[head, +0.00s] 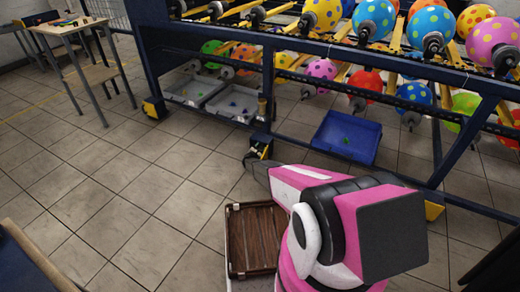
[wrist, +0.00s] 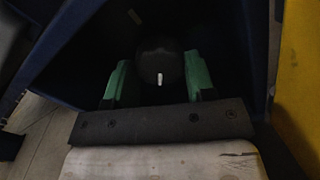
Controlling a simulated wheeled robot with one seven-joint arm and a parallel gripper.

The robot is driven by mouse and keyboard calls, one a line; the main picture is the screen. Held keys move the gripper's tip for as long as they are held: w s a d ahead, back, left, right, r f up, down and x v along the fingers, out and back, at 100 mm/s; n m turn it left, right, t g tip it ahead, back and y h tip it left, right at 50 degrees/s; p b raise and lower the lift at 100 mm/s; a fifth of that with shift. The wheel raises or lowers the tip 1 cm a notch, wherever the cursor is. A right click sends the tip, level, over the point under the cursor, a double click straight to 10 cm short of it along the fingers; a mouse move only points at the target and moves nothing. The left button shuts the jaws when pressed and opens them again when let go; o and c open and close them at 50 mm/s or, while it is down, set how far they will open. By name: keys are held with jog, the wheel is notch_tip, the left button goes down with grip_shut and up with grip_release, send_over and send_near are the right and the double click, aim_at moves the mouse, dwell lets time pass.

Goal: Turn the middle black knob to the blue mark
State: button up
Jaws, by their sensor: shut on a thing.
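The black knob (wrist: 160,62) is in the upper middle of the wrist view. A short white line on its near face points straight down in the picture. My gripper (wrist: 158,82) has its two green fingers on the left and right sides of the knob, shut on it. The blue mark does not show in either view, and I cannot tell the other knobs apart in the dark. In the head view my pink arm reaches left to the foot of the rack, where the gripper and knob are too small to make out.
A yellow panel (wrist: 302,60) stands close on the right in the wrist view. A dark blue rack (head: 200,118) holds spotted balloons on rods. A blue bin (head: 346,138) and grey trays (head: 193,92) sit under it. A wooden table (head: 72,27) stands far left. The tiled floor (head: 110,190) is open at left.

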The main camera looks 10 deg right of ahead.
dwell(0.3)
jog(key=o, duration=0.9)
jog(key=shift+o, duration=0.2)
jog(key=shift+s+a, duration=0.1)
jog(key=shift+s, duration=0.05)
